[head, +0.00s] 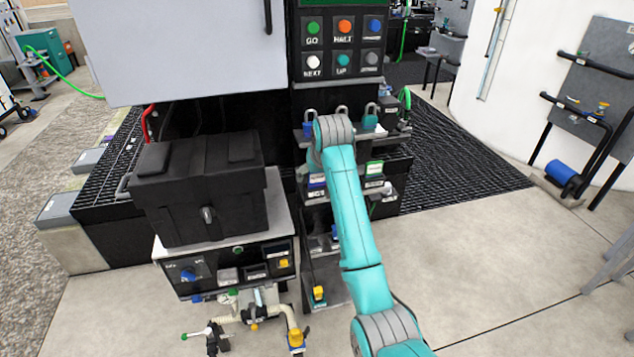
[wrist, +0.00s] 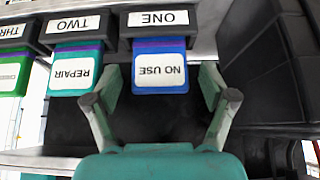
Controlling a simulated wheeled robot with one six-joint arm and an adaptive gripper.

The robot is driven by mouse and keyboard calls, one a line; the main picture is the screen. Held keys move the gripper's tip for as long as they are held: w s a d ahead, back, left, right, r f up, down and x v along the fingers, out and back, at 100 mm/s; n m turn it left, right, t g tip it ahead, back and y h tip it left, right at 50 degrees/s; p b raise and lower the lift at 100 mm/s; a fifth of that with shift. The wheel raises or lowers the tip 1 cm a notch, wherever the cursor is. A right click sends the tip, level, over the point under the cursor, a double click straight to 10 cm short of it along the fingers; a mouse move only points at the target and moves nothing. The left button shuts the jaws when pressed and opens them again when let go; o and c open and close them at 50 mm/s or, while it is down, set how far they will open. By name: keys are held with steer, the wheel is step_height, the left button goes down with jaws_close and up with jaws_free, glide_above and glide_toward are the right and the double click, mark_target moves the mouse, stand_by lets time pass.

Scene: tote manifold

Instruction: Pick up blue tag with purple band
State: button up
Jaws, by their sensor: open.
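In the wrist view the blue tag (wrist: 160,75) has a purple band along its edge at the holder and a white label reading NO USE, upside down. It sits in a black slot labelled ONE (wrist: 158,19). My gripper (wrist: 160,97) is open and empty. Its two fingertips are spread to the left and right of the blue tag, close to its free edge, with gaps on both sides. In the head view my arm hides the gripper.
A teal tag (wrist: 77,72) reading REPAIR, also purple-banded, sits in slot TWO beside the left finger. A green tag (wrist: 13,75) is farther left. A dark block (wrist: 270,60) stands close on the right. A black toolbox (head: 205,195) is left of my arm.

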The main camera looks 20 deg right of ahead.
steer(key=c, duration=1.1)
steer(key=shift+c, duration=0.2)
steer(key=shift+r, duration=0.1)
